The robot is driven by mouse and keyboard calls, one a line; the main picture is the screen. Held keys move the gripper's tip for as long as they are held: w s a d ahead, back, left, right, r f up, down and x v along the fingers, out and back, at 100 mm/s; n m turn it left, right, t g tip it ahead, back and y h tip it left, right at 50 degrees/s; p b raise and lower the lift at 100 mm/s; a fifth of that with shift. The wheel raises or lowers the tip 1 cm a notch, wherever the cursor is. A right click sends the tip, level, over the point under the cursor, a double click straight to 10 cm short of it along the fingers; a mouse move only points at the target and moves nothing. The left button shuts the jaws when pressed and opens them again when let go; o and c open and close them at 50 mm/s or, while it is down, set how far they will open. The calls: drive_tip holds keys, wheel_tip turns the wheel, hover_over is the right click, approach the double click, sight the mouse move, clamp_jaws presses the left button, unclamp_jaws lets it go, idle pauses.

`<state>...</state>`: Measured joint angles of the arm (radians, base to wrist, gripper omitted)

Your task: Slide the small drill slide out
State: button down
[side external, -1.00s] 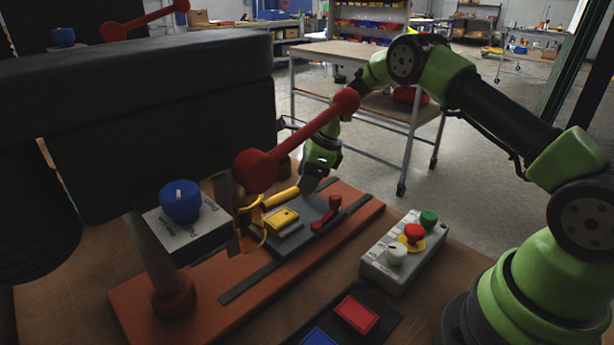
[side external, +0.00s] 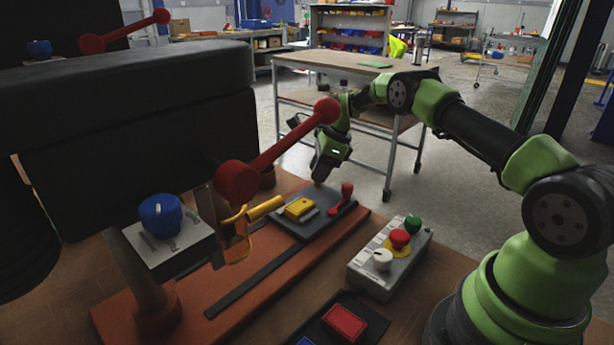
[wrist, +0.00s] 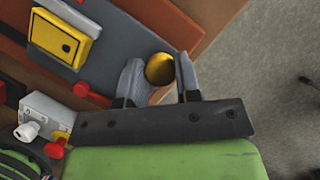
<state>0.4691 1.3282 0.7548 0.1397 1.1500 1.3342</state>
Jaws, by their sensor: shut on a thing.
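The drill slide is a dark grey plate (side external: 318,224) carrying a yellow block (side external: 299,208) and a red handle (side external: 346,194). It lies on the brown base at the back right part of its dark rail (side external: 262,281). My gripper (side external: 319,180) is at the plate's far edge. In the wrist view my gripper (wrist: 158,62) has its fingers closed either side of a round gold knob (wrist: 160,70) beside the slide plate (wrist: 105,52). The knob is hidden in the side view.
The drill's red lever (side external: 278,152) and a blue knob (side external: 161,214) on a grey box are at left. A control box (side external: 390,257) with red, green and white buttons stands front right. Floor lies beyond the base's far edge, with a wheeled table (side external: 345,62) behind.

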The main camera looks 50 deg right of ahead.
drive_tip(key=shift+d, duration=0.3)
drive_tip(key=c, duration=0.8)
unclamp_jaws()
drive_tip(key=v, duration=1)
